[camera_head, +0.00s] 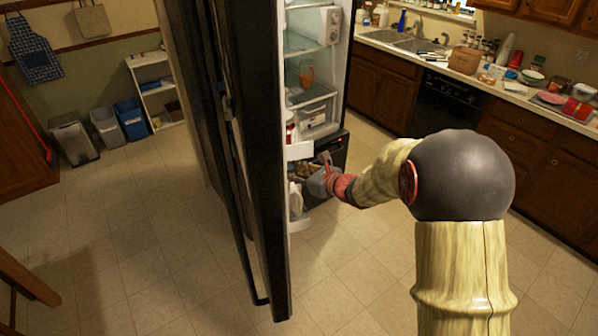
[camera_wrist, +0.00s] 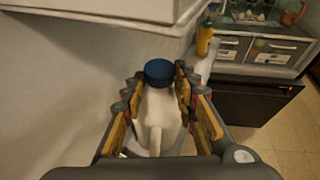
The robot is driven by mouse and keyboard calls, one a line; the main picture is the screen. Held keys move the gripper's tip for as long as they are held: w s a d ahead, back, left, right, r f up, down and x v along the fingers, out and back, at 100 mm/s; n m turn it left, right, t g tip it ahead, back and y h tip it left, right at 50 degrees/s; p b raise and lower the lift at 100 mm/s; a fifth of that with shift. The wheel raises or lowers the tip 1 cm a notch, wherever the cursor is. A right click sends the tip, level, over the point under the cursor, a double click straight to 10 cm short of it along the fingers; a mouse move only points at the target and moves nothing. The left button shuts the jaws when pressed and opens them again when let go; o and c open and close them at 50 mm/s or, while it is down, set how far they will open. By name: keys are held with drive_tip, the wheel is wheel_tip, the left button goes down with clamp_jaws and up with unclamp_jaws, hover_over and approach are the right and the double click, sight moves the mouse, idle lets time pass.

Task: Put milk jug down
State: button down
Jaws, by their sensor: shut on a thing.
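The milk jug (camera_wrist: 157,108) is white with a blue cap, seen from above in the wrist view. My gripper (camera_wrist: 160,84) is closed around its upper part, one finger on each side, with the cap just beyond the fingertips. In the head view, my gripper (camera_head: 318,181) is low at the open fridge door, beside a white jug shape (camera_head: 296,199) just above the lower door bin (camera_head: 299,225). The jug's base is hidden, so I cannot tell whether it touches the bin.
A white door shelf (camera_wrist: 130,9) overhangs the jug closely. A yellow bottle (camera_wrist: 204,40) stands beyond to the right, near the fridge drawers (camera_wrist: 277,50). The dark open door (camera_head: 262,160) blocks the left side. The tiled floor (camera_head: 130,250) is clear.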

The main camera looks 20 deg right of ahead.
drive_tip(key=shift+w+a+r+n+h, duration=0.1)
drive_tip(key=shift+a+r+n+h, duration=0.05)
drive_tip(key=shift+a, duration=0.2)
drive_tip(key=shift+w+a+r+n+h, duration=0.1)
drive_tip(key=shift+a+n+h, duration=0.05)
drive_tip(key=shift+a, duration=0.2)
drive_tip(key=shift+s+f, duration=0.1)
drive_tip(key=shift+f, duration=0.7)
drive_tip(key=c, duration=1.8)
unclamp_jaws()
drive_tip(key=shift+f, duration=0.3)
drive_tip(key=shift+c, duration=0.2)
drive_tip(key=o, duration=0.4)
drive_tip(key=shift+s, duration=0.1)
drive_tip(key=shift+o, duration=0.2)
drive_tip(key=shift+r, duration=0.2)
